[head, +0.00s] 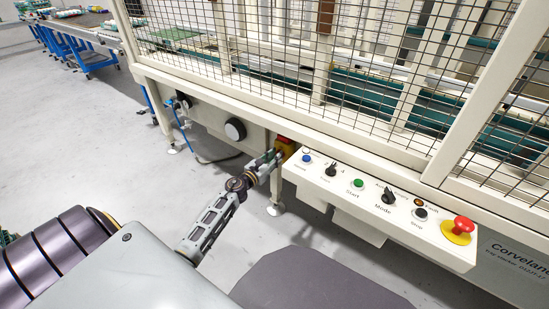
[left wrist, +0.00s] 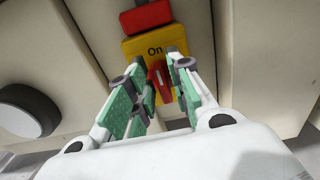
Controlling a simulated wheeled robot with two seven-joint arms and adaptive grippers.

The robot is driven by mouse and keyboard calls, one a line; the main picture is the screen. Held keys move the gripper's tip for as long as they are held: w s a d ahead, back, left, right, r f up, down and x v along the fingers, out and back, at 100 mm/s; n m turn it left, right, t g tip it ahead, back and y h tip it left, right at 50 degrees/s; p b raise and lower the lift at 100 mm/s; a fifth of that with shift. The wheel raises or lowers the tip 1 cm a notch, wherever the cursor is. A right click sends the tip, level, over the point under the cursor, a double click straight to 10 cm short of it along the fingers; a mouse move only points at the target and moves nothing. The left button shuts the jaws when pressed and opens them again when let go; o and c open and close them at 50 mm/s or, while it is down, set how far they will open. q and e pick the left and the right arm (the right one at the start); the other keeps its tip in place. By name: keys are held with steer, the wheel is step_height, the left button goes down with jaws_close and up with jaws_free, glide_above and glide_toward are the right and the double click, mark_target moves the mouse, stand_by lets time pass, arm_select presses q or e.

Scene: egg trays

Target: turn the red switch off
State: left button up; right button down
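The red switch is a red knob (left wrist: 160,80) on a yellow plate (left wrist: 132,48) with the word "On" above it, in the left wrist view. The knob stands nearly upright, slightly tilted, and its lower end is partly hidden. My left gripper (left wrist: 156,66) has its green-padded fingers apart, one on each side of the knob; I cannot tell if either touches it. In the head view, my left gripper (head: 270,160) reaches the yellow switch box (head: 285,146) at the left end of the control panel, hiding the knob. My right gripper is not in view.
The cream control panel (head: 340,197) carries several buttons and a red emergency stop (head: 462,225). A wire mesh fence (head: 350,60) rises behind it. A round black knob (head: 235,129) sits on the frame left of the switch. The grey floor (head: 90,130) at left is clear.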

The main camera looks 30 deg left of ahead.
arm_select(q)
jaws_close()
steer(key=shift+n, duration=0.4)
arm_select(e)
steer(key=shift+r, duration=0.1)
arm_select(q)
steer(key=shift+a+f+n+p, duration=0.2)
steer(key=shift+n+p, duration=1.1)
steer(key=shift+n, duration=1.55)
steer(key=shift+a+f+n+p, duration=0.25)
steer(key=shift+n+p, duration=1)
steer(key=shift+n, duration=1.65)
steer(key=shift+a+f+n+p, duration=0.2)
steer(key=shift+n+p, duration=1.1)
steer(key=shift+n, duration=1.55)
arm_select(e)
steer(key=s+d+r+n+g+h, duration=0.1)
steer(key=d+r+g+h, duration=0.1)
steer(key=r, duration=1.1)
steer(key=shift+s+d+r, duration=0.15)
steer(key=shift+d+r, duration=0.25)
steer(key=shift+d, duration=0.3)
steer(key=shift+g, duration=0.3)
arm_select(q)
steer(key=shift+o, duration=2)
jaws_free()
